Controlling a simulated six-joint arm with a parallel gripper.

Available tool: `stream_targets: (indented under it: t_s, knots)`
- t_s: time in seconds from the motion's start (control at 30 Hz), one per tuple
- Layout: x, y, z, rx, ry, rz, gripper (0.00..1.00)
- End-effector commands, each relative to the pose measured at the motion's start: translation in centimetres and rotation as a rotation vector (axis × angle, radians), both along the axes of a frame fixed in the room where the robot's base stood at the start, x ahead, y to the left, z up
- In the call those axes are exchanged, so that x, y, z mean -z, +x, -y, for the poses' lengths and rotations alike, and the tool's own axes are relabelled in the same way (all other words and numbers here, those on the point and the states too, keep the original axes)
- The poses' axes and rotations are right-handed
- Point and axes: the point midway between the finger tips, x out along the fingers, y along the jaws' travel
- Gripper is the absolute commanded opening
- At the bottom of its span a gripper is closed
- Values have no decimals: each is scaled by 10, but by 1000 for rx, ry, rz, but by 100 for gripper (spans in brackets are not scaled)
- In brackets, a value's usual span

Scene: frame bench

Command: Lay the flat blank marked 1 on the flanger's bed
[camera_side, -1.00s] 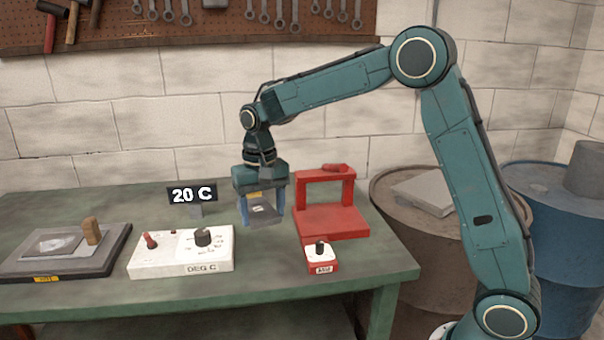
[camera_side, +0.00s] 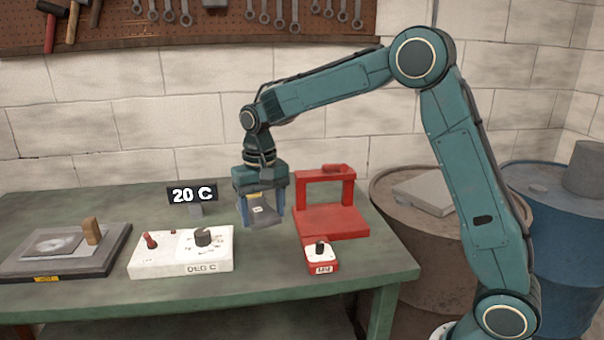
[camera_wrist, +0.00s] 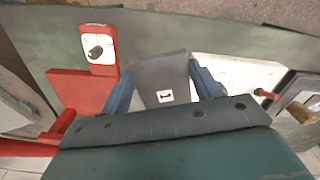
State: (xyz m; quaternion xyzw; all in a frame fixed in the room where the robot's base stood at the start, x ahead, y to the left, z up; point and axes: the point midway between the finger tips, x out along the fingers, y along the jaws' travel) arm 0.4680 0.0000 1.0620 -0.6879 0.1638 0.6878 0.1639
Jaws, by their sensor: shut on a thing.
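My gripper (camera_side: 261,212) is shut on a dark grey flat blank (camera_side: 268,219), held between its two blue-grey fingers above the bench. The blank also shows in the wrist view (camera_wrist: 152,72), with a small white label carrying a dark mark that looks like a 1 turned sideways. The red flanger stands just right of my gripper in the side view; its flat bed (camera_side: 333,223) is empty, with a red frame (camera_side: 325,176) behind it. The bed also shows at the left in the wrist view (camera_wrist: 80,88). The blank is apart from the bed.
A red box with a black knob (camera_side: 320,262) stands in front of the flanger. A white DEG C control box (camera_side: 180,262) is left of it, below a 20 C display (camera_side: 192,195). A dark plate (camera_side: 95,262) marked HOT with a wooden block (camera_side: 91,231) lies far left.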

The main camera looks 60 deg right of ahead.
Motion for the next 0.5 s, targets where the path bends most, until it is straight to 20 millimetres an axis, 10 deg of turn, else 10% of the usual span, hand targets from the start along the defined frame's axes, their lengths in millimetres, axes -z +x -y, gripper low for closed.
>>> stream_targets:
  t_s: [0.5]
  knots:
    - [-50,-4,0,347,0,2,22]
